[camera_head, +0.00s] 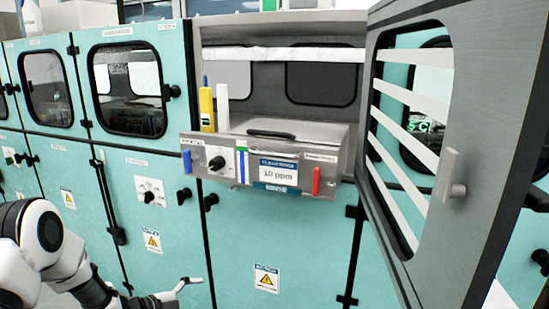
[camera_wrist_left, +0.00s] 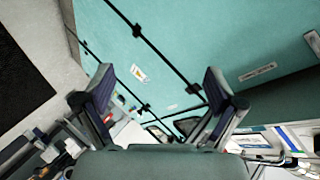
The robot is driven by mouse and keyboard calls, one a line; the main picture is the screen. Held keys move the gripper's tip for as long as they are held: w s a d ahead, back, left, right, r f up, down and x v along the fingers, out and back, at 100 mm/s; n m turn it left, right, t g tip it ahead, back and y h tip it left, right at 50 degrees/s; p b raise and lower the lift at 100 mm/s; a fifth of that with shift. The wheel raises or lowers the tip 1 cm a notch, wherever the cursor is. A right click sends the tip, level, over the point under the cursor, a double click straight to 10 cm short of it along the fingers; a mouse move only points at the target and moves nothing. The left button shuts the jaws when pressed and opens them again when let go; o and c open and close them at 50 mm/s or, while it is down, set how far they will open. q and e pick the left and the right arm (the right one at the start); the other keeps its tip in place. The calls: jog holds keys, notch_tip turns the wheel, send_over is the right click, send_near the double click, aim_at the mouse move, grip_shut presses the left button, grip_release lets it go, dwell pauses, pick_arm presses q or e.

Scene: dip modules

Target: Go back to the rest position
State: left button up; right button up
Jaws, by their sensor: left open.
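My left gripper (camera_head: 178,292) is low at the bottom of the head view, in front of the teal lower cabinet doors. In the left wrist view its two fingers (camera_wrist_left: 158,92) stand wide apart with nothing between them. Teal panels with dark seams show beyond the fingers. My right gripper is in neither view. A steel dip module (camera_head: 270,155) sits in the open cabinet bay, above and to the right of the left gripper. It carries a black knob, a red handle and a "10 ppm" label.
A grey door (camera_head: 492,120) with a slatted window stands open at the right, reaching toward me. A yellow bottle (camera_head: 207,109) and a white one (camera_head: 223,107) stand on the module's left end. Closed teal cabinets (camera_head: 130,90) line the left. Floor shows at lower left.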

pick_arm(q)
jog(key=s+d+f+n+g+y, duration=0.1)
jog(key=s+f+n+g+y, duration=0.3)
jog(key=s+f, duration=0.6)
jog(key=s+f+n+y, duration=0.1)
jog(key=s+f+n, duration=0.55)
jog(key=s, duration=0.65)
jog(key=s+a+n+g+y, duration=0.2)
jog(key=s+n, duration=0.3)
jog(key=s, duration=0.3)
jog(key=s+a+n+g+y, duration=0.2)
jog(key=s+a+n, duration=0.2)
jog(key=s, duration=0.4)
jog(key=shift+a+f+n+g+y+p, duration=0.3)
jog(key=shift+f+n+g+y, duration=0.1)
jog(key=shift+n, duration=0.15)
jog(key=shift+s, duration=0.1)
